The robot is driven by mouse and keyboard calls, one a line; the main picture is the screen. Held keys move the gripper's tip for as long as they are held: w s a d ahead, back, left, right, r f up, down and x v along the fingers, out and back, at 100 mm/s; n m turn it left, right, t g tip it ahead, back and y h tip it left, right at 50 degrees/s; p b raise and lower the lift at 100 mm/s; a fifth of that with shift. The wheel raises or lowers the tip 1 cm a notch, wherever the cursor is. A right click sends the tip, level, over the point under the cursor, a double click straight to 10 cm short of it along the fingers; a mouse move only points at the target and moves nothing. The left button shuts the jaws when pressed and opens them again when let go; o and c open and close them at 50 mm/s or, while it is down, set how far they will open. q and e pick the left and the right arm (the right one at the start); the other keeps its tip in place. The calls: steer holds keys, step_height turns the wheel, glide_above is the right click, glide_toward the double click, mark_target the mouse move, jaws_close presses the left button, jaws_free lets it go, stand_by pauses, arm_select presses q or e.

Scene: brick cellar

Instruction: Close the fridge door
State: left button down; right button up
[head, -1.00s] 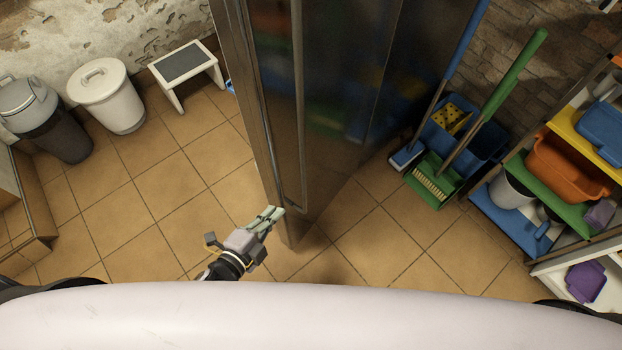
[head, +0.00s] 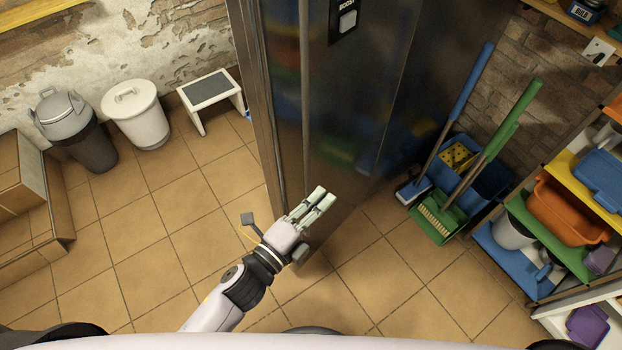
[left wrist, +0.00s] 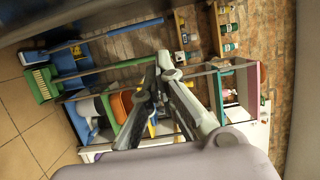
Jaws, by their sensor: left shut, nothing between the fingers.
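The fridge (head: 345,110) is a tall, dark, glossy metal body in the middle of the head view, with a lighter metal edge (head: 268,130) along its left side. A small black and white panel sits near its top. I cannot tell how wide the door stands from its frame. My left gripper (head: 322,198) is shut and empty. In the head view its fingertips overlap the lower part of the dark face; contact is unclear. In the left wrist view the fingers (left wrist: 163,62) point toward the shelves. My right gripper is not in view.
A white step stool (head: 211,97), a white bin (head: 136,113) and a grey-lidded bin (head: 88,140) stand by the left wall. A green broom (head: 512,120), a blue mop and a shelf of coloured tubs (head: 570,210) are on the right. Tiled floor (head: 180,235) is clear at left.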

mark_target(310, 185)
arm_select(q)
steer(key=shift+w+a+p, duration=0.25)
steer(key=shift+w+a, duration=0.1)
steer(key=shift+w, duration=0.3)
steer(key=shift+w+a+p, duration=0.2)
steer(key=shift+w+a, duration=0.1)
steer(key=shift+w, duration=0.35)
steer(key=shift+w+a+p, duration=0.25)
steer(key=shift+w+a, duration=0.1)
steer(key=shift+w, duration=0.3)
steer(key=shift+a, duration=0.1)
